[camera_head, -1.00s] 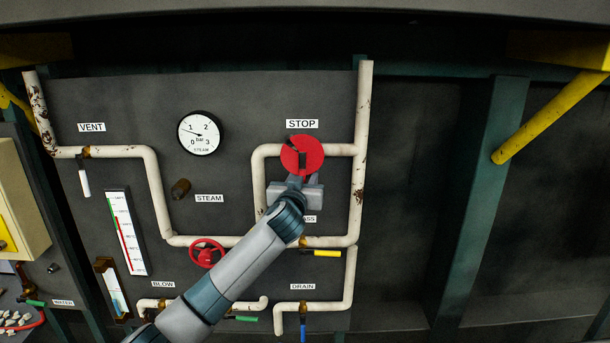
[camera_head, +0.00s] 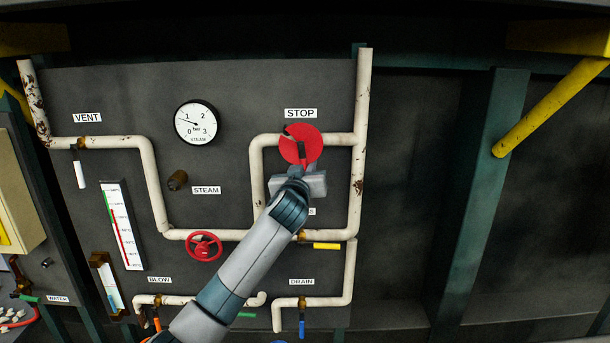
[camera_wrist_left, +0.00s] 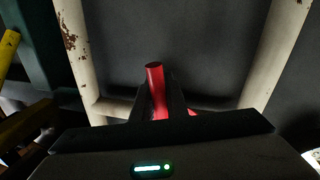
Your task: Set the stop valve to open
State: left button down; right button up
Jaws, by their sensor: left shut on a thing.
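The stop valve (camera_head: 311,136) shows as a red disc under the STOP label (camera_head: 300,113), on the looped pale pipe. My left gripper (camera_head: 301,157) is at the lower part of the disc, with its dark fingers in front of the red. In the left wrist view the gripper (camera_wrist_left: 157,108) is shut on a red rod-like handle (camera_wrist_left: 155,80), which stands up between the fingers. The gripper and wrist hide the parts just below the disc. My right gripper is not in view.
A red handwheel (camera_head: 205,246) sits lower left, and a yellow handle (camera_head: 326,246) lies below my wrist. A round gauge (camera_head: 197,123) reads near 1 bar. Pale pipes (camera_head: 362,90) run beside the valve. The dark area right of the panel is open.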

pick_arm(q)
jog(key=d+n+b, duration=0.1)
jog(key=n+b, duration=0.1)
jog(key=b, duration=0.1)
jog(key=d+n+b, duration=0.1)
jog(key=n+b, duration=0.1)
jog(key=b, duration=0.1)
jog(key=shift+d+r+t, duration=0.1)
jog(key=shift+r+t, duration=0.05)
jog(key=shift+t, duration=0.25)
jog(key=shift+d+r+n+y+b, duration=0.3)
jog(key=shift+r+n+b, duration=0.15)
jog(key=shift+n+b, duration=0.35)
jog(key=shift+r, duration=0.1)
jog(key=c, duration=1.7)
grip_release()
jog(key=shift+a, duration=0.1)
jog(key=shift+c, duration=0.2)
